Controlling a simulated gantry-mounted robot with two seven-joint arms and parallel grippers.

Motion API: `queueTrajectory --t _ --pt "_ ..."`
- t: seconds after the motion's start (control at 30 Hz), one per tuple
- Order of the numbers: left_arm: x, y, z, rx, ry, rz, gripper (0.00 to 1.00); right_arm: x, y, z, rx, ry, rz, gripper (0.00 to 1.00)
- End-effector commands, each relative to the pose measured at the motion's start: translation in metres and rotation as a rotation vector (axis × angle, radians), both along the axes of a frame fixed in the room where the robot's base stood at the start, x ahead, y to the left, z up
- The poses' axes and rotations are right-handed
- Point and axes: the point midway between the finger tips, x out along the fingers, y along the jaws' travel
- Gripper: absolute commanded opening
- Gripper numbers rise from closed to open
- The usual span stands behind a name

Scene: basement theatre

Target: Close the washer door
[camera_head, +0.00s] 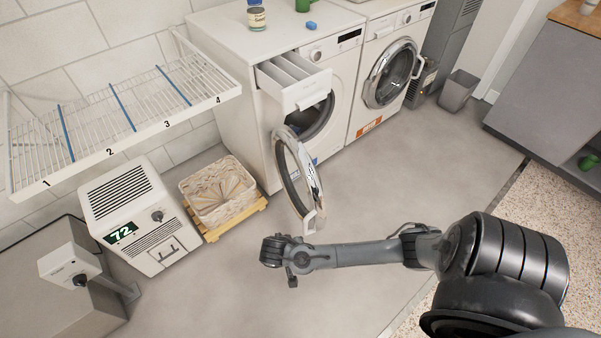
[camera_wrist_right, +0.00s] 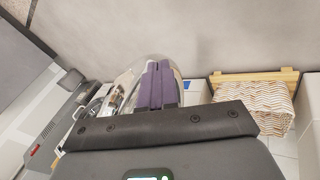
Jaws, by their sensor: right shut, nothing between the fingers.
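The white washer (camera_head: 346,90) stands at the top centre of the head view. Its round door (camera_head: 299,180), with a chrome rim and glass middle, hangs wide open toward the floor in front. The door also shows in the right wrist view (camera_wrist_right: 125,88), partly behind the fingers. My right gripper (camera_head: 280,272) is just below and left of the door's lower edge in the head view. Its two purple fingers are together and empty in the right wrist view (camera_wrist_right: 158,84). I cannot tell whether they touch the door. My left gripper is out of view.
The washer's detergent drawer (camera_head: 305,93) is pulled out above the door. A second machine (camera_head: 393,75) with a closed door stands to the right. A basket on a wooden stand (camera_head: 219,190) and a dehumidifier (camera_head: 135,215) are to the left. Floor (camera_head: 385,185) right of the door is clear.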

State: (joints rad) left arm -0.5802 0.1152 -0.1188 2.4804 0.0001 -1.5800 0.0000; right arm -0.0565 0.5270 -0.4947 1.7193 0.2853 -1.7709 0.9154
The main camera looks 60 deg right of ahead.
Motion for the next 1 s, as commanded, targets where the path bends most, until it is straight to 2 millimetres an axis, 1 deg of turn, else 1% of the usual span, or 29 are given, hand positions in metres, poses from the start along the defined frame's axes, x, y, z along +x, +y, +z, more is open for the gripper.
queueTrajectory --t 0.03,0.07,0.1,0.17,0.2,0.3,0.4,0.5,0.6,0.7,0.87,1.0 --pt "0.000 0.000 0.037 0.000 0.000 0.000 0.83 0.013 -0.013 0.043 -0.031 -0.014 0.000 0.00" --pt "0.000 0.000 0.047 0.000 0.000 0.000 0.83 0.019 -0.019 0.056 -0.045 -0.020 0.000 0.00" --pt "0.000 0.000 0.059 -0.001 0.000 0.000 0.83 0.028 -0.026 0.074 -0.064 -0.031 0.000 0.00" --pt "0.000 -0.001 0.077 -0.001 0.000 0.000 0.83 0.040 -0.036 0.099 -0.088 -0.047 0.002 0.00" --pt "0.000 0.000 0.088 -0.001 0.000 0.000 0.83 0.048 -0.042 0.115 -0.103 -0.058 0.004 0.00" --pt "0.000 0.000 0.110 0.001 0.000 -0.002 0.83 0.067 -0.052 0.153 -0.127 -0.090 0.008 0.00" --pt "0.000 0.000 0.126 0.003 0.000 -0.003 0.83 0.082 -0.058 0.183 -0.142 -0.120 0.009 0.00" --pt "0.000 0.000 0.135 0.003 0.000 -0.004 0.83 0.092 -0.062 0.202 -0.148 -0.142 0.009 0.00" --pt "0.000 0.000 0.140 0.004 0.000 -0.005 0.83 0.097 -0.063 0.211 -0.149 -0.153 0.007 0.00" --pt "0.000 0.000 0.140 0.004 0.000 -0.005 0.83 0.100 -0.065 0.210 -0.149 -0.157 0.006 0.00" --pt "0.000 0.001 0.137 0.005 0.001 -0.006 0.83 0.100 -0.076 0.195 -0.149 -0.157 0.006 0.00" --pt "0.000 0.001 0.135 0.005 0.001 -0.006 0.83 0.100 -0.089 0.176 -0.149 -0.156 0.005 0.00"
